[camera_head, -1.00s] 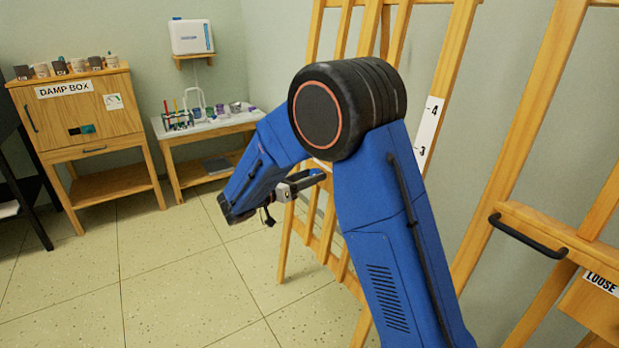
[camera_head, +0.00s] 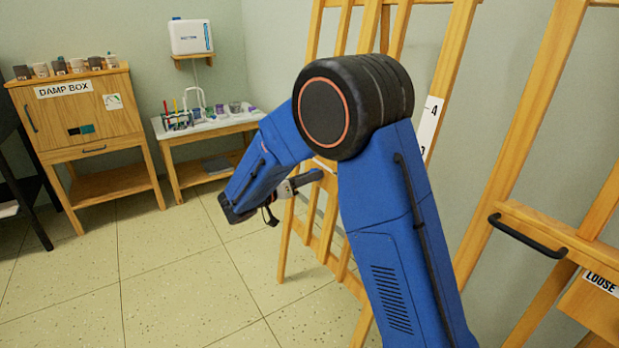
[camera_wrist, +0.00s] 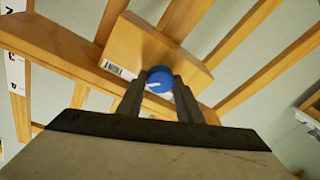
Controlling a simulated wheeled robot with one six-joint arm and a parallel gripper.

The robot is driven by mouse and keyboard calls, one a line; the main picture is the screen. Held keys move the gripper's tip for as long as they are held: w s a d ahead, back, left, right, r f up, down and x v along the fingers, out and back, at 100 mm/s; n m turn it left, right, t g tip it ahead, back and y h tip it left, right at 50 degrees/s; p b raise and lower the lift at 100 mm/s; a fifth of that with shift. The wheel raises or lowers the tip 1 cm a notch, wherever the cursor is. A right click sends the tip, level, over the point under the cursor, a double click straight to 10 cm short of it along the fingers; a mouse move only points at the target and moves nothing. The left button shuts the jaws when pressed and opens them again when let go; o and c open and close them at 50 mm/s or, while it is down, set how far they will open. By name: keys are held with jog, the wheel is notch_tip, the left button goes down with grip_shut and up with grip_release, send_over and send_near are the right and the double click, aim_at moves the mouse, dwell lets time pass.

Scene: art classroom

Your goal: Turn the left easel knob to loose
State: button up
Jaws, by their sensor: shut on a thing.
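The left easel (camera_head: 454,70) stands behind my arm in the head view. Its blue round knob (camera_wrist: 158,74) shows in the wrist view, with a white mark on its face. It sits on a wooden block (camera_wrist: 150,45) that has a small label (camera_wrist: 112,69), too small to read. My gripper (camera_wrist: 160,88) is shut on the knob, with a dark finger on either side of it. In the head view my gripper (camera_head: 305,180) reaches the easel's lower part, and the knob cannot be made out there.
A second easel (camera_head: 535,130) with a black handle (camera_head: 527,237) and a LOOSE label (camera_head: 600,283) stands at the right. A damp box cabinet (camera_head: 85,110) and a small table (camera_head: 215,128) of art supplies stand at the back left. The floor between is clear.

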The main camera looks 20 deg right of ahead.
jog(key=shift+w+r+n+g+y, duration=0.1)
jog(key=shift+n+g+y, duration=0.35)
jog(key=shift+n, duration=3)
jog(key=shift+w+r+n+g+y, duration=0.1)
jog(key=shift+n+g+y, duration=0.35)
jog(key=shift+n, duration=3.05)
jog(key=shift+r+n+g+y, duration=0.15)
jog(key=shift+n+y, duration=0.55)
jog(key=shift+n, duration=2.75)
jog(key=shift+f+n, duration=0.1)
jog(key=shift+n, duration=0.2)
jog(key=o, duration=1)
jog(key=shift+o, duration=0.2)
jog(key=v, duration=1.7)
jog(key=shift+a, duration=0.25)
